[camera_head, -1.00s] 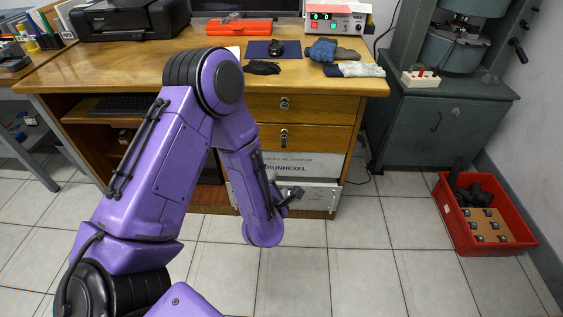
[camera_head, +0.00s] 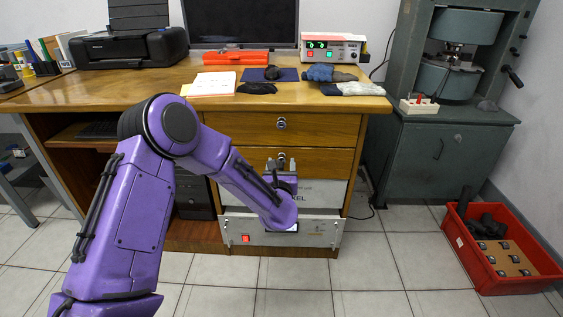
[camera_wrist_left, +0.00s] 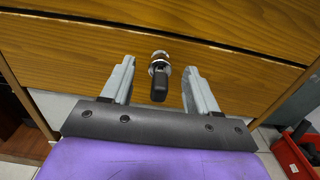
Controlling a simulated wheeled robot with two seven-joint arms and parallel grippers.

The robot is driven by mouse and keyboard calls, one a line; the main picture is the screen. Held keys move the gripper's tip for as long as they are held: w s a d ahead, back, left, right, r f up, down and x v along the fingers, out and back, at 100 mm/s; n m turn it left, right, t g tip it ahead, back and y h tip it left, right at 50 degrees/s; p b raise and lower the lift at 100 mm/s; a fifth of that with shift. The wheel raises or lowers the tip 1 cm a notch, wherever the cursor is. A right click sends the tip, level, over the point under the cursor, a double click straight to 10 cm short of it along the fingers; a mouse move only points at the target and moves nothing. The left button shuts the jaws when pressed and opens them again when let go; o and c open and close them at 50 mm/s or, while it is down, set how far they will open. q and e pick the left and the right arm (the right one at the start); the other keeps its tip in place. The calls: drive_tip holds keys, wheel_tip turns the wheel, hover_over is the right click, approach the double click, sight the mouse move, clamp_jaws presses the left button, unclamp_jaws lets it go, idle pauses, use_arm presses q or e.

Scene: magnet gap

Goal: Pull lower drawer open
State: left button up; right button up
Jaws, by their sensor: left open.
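The lower drawer (camera_head: 335,165) is the second wooden drawer front of the desk, under the upper drawer (camera_head: 325,129), and looks shut. A lock with a dark key (camera_wrist_left: 159,78) sticks out of its front. My left gripper (camera_head: 281,165) is in front of this drawer. In the left wrist view my left gripper (camera_wrist_left: 158,82) is open, its fingers on either side of the key with clear space between them and it. I cannot tell how far the fingertips are from the drawer front. In the head view the gripper partly hides the lower drawer's lock. My right gripper is not in view.
A grey instrument box (camera_head: 318,229) stands below the drawers, partly behind my arm. A green machine cabinet (camera_head: 440,160) stands right of the desk. A red crate (camera_head: 520,281) with dark items is on the floor at the right. The tiled floor before the desk is clear.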

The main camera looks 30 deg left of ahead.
use_arm(q)
drive_tip(key=shift+w+a, duration=0.25)
drive_tip(key=shift+w, duration=0.15)
drive_tip(key=shift+c, duration=0.3)
drive_tip(key=c, duration=1)
drive_tip(key=shift+v, duration=4.55)
drive_tip(key=b+v, duration=0.1)
drive_tip(key=v, duration=0.8)
drive_tip(key=shift+a, duration=0.1)
